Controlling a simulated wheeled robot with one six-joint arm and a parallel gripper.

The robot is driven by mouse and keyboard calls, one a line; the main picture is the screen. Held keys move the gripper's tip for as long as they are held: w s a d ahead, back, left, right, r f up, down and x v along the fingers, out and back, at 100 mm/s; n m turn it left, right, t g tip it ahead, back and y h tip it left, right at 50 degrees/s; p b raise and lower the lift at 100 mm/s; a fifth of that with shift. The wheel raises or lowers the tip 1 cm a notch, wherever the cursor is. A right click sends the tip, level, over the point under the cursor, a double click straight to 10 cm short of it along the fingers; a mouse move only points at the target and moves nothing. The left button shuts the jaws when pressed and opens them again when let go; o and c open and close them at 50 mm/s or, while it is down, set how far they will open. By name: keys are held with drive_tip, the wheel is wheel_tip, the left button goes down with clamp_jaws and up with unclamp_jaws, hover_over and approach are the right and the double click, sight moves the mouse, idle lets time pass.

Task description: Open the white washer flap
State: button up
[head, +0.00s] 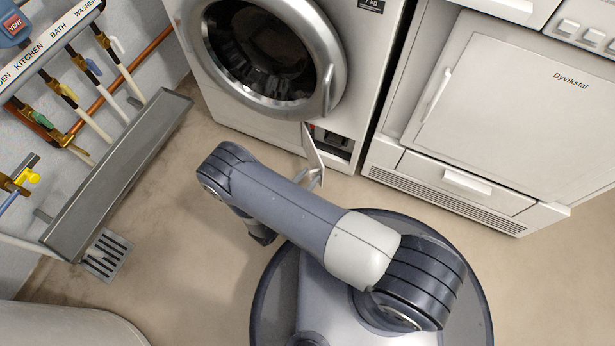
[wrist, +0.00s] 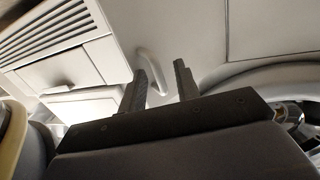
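The white washer (head: 285,115) stands at the back centre in the head view. Its small lower flap (head: 312,150) is swung outward, and the recess behind it (head: 335,143) shows dark with a bit of red. A curved pale handle (wrist: 152,68) on a white panel shows in the wrist view, probably the flap's handle. My gripper (wrist: 163,85) has its two dark fingers apart. The handle appears between or just beyond them; I cannot tell whether they touch it. In the head view my arm hides the fingertips.
The washer's round door (head: 265,50) is shut above the flap. A white dryer (head: 500,120) with a drawer and grille stands to the right. A grey trough (head: 120,170) under pipes and taps is on the left, with a floor drain (head: 106,254). Open floor lies between.

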drive_tip(key=p+v, duration=0.2)
drive_tip(key=v, duration=0.8)
drive_tip(key=shift+s+a, duration=0.2)
drive_tip(key=shift+s, duration=0.15)
drive_tip(key=b+x, duration=0.2)
drive_tip(key=x, duration=0.9)
drive_tip(key=shift+s+d, duration=0.1)
